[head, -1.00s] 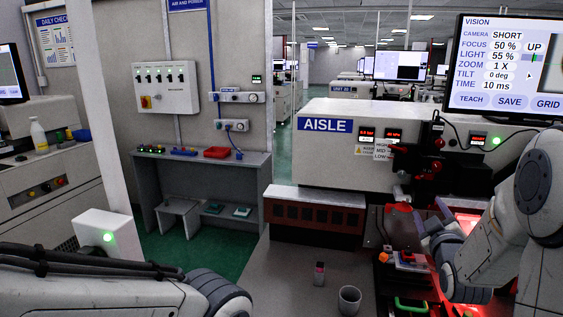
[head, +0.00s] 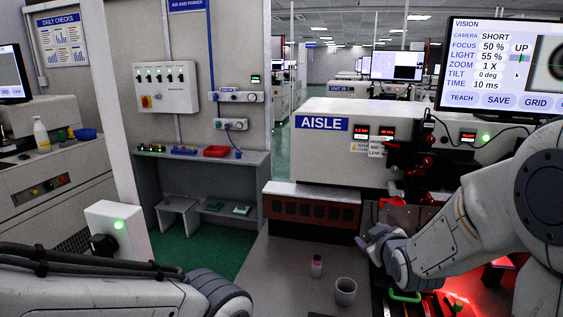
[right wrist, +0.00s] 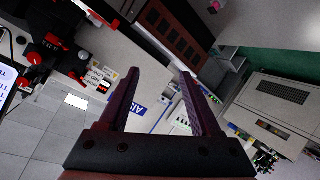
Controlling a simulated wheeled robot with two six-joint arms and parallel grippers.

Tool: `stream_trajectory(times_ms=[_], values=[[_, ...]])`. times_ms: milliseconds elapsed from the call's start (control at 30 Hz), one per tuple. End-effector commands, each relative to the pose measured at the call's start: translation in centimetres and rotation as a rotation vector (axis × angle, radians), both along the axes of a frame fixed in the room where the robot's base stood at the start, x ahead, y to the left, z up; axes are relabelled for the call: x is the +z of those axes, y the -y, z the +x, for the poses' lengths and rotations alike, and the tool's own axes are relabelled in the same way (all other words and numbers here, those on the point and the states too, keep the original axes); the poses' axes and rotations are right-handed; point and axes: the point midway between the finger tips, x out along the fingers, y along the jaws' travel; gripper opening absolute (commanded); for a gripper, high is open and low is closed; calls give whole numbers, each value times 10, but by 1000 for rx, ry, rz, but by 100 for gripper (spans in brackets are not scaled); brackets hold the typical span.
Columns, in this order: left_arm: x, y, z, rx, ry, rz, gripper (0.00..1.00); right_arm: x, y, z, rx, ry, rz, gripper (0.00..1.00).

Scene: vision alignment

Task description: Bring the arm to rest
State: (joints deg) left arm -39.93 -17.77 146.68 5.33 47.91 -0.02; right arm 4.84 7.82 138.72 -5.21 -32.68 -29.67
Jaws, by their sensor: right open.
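My right arm (head: 490,210) reaches in from the right over the machine's red-lit work area. Its gripper (head: 376,238) shows small in the head view, in front of the machine. In the right wrist view the right gripper (right wrist: 160,85) is open, its two dark fingers apart with nothing between them. My left arm (head: 90,285) lies low across the lower left of the head view. Its gripper is outside the frame.
A grey cup (head: 345,291) and a small pink-and-dark bottle (head: 316,266) stand on the grey bench left of the right gripper. A green handle (head: 405,296) lies below the right arm. A vision monitor (head: 500,65) stands at upper right.

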Motion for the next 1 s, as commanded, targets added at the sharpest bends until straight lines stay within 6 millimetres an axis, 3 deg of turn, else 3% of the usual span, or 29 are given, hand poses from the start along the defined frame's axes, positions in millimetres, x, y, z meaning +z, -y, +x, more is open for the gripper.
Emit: stream_trajectory(times_ms=[167, 300, 433, 500, 600, 767, 1000], values=[[2, 0, 0, 0, 0, 0, 45, -23, -81, -51, 86, -255, 107, 64], [3, 0, 0, 0, 0, 0, 45, -45, -140, -132, 139, -550, 163, 64], [5, 0, 0, 0, 0, 0, 45, -55, -169, -217, 159, -811, 156, 64], [5, 0, 0, 0, 0, 0, 45, -58, -174, -257, 160, -926, 136, 64], [6, 0, 0, 0, 0, 0, 45, -57, -173, -300, 153, -1048, 100, 64], [6, 0, 0, 0, 0, 0, 45, -56, -167, -333, 140, -1140, 63, 64], [6, 0, 0, 0, 0, 0, 45, -56, -166, -336, 135, -1151, 59, 64]])
